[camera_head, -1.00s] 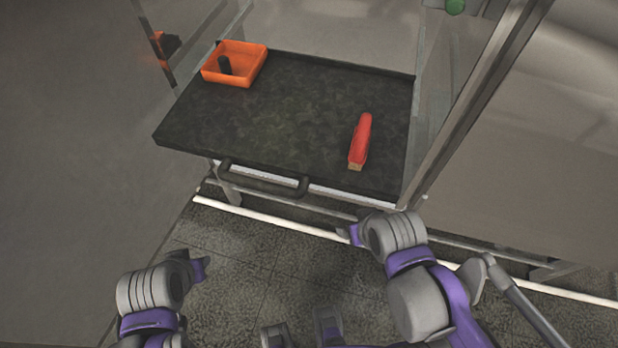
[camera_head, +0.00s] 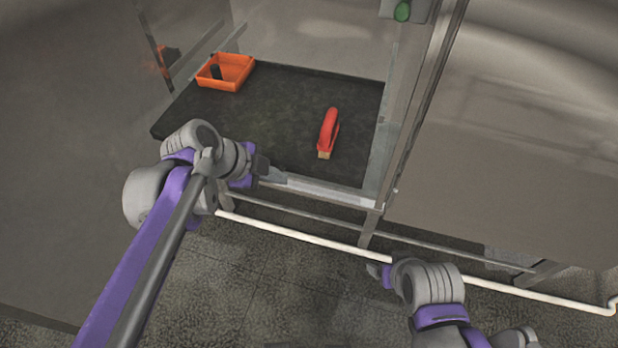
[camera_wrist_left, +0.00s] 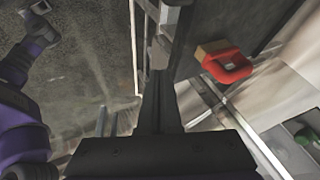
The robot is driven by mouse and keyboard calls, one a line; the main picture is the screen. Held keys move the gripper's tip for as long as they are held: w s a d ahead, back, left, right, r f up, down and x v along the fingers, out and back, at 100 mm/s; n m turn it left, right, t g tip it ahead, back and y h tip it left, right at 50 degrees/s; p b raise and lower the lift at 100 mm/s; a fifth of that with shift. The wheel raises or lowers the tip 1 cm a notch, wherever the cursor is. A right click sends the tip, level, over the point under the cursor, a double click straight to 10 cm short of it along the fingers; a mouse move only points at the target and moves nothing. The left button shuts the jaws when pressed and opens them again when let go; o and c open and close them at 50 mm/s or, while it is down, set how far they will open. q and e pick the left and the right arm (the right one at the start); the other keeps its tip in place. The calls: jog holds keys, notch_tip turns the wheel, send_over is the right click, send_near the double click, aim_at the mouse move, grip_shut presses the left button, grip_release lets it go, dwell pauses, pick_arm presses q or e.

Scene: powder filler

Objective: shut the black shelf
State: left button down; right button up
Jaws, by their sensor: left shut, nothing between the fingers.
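The black shelf (camera_head: 275,110) sticks out from the metal frame, with its pale front edge (camera_head: 320,191) facing me. My left gripper (camera_head: 270,174) is shut at the front edge, left of its middle. The gripper and arm cover the place of the shelf's handle, so contact is unclear. In the left wrist view, the shut fingers (camera_wrist_left: 158,55) reach up beside the black shelf (camera_wrist_left: 205,18). My right gripper (camera_head: 379,274) hangs low over the floor, away from the shelf. Its jaws are too small to judge.
An orange bin (camera_head: 225,72) with a dark item inside stands at the shelf's back left. A red brush (camera_head: 328,132) lies towards its right side. A metal post (camera_head: 412,120) rises at the right. A white floor pipe (camera_head: 310,244) runs below.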

pick_arm(q)
jog(key=w+d+f, duration=0.6)
jog(key=w+f, duration=0.1)
jog(key=shift+w+f+b, duration=0.15)
jog(key=shift+f+b, duration=0.15)
jog(key=shift+f, duration=0.1)
